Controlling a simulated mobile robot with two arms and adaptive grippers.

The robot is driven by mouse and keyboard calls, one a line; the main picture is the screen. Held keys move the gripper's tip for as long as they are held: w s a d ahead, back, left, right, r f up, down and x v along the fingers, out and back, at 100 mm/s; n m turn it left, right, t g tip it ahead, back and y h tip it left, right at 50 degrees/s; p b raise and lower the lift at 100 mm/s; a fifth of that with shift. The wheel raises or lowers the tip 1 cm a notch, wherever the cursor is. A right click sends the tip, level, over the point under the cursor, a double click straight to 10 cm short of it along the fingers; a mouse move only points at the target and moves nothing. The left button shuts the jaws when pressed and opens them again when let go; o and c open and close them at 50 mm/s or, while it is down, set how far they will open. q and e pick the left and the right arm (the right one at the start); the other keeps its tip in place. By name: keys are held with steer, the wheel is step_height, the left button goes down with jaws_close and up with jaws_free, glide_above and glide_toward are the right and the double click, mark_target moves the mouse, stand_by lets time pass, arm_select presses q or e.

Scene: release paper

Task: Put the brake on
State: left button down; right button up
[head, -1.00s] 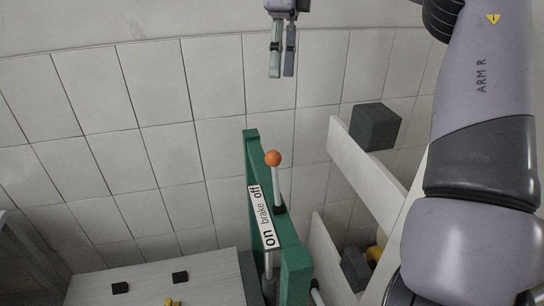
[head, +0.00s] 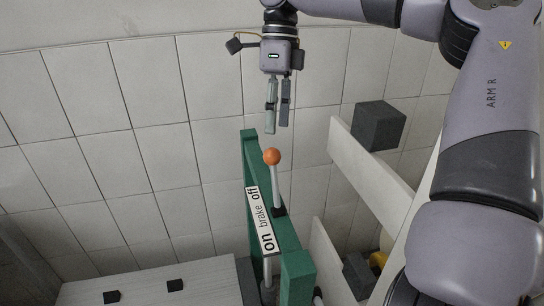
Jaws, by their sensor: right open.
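The brake lever (head: 275,178) is a white rod with an orange ball knob (head: 272,156) on top. It stands on a green frame (head: 291,243), nearly upright and close to the "off" end of the label. The label (head: 261,218) reads "on", "brake", "off", with "on" at the near end. My left gripper is not in view.
A light table (head: 150,285) with small black blocks stands at the lower left. White shelves (head: 365,165) at the right carry a dark grey cube (head: 378,125) and, lower, another dark block (head: 358,272) near a yellow object (head: 378,259). A tiled wall (head: 150,100) is behind.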

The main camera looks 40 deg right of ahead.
mark_target(272, 158)
steer(key=p+x, duration=0.2)
steer(key=x, duration=0.6)
steer(key=shift+f, duration=0.45)
steer(key=shift+c, duration=0.5)
jaws_close()
